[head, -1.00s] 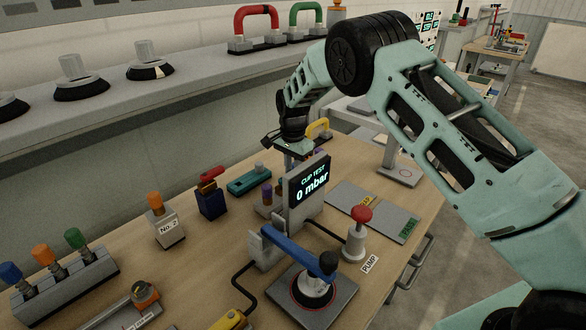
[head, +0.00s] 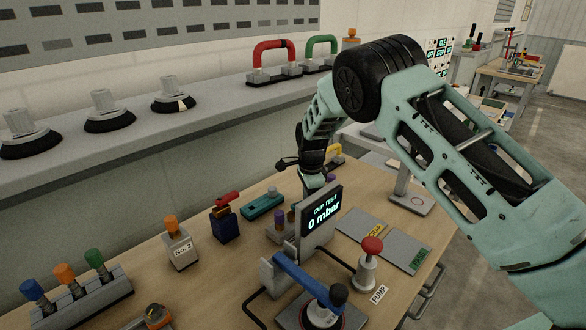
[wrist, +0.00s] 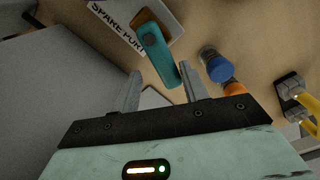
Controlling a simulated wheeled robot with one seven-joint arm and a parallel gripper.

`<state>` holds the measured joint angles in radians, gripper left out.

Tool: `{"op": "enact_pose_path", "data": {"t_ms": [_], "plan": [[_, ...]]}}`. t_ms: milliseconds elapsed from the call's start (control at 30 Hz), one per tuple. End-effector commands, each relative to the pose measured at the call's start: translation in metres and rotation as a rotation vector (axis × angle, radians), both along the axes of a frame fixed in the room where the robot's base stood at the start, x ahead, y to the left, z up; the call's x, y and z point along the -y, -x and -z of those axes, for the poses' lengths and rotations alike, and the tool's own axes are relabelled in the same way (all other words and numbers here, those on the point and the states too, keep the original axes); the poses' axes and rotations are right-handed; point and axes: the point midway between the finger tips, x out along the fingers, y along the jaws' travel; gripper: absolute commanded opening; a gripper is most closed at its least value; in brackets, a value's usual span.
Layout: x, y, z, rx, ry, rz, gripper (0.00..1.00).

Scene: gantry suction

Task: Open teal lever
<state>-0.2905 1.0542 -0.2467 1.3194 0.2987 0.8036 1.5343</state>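In the wrist view a teal lever (wrist: 156,50) with a round pivot lies over a brown base on a pale plate (wrist: 105,12) with a label starting "SPARE". My gripper (wrist: 160,75) is open. Its two grey fingers stand apart, with the lever's near end showing between them; nothing is held, and contact cannot be told. In the head view my gripper is behind the "CUP TEST" display (head: 321,213), its fingertips hidden. A teal block with a knob (head: 262,206) lies left of it; I cannot tell whether it is the same part.
The wrist view shows a blue knob (wrist: 219,70), an orange knob (wrist: 234,89) and a yellow handle (wrist: 307,102) at right. A large grey surface (wrist: 55,85) fills the left. In the head view a blue lever (head: 305,278) and red-topped pump (head: 367,265) stand in front.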

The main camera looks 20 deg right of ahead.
Motion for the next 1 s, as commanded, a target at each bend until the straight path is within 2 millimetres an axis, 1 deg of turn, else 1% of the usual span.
{"op": "enact_pose_path", "data": {"t_ms": [33,400,700,800,833,1000], "plan": [[-0.001,0.004,-0.005,-0.004,0.002,0.067,0.44],[-0.008,0.026,-0.007,-0.004,0.002,0.594,0.44],[-0.020,0.037,-0.006,-0.003,0.002,0.953,0.44],[-0.023,0.039,-0.005,-0.002,0.001,1.053,0.44],[-0.023,0.036,-0.007,0.002,-0.002,1.047,0.44],[-0.023,0.036,-0.033,0.002,-0.004,1.042,0.44]]}}
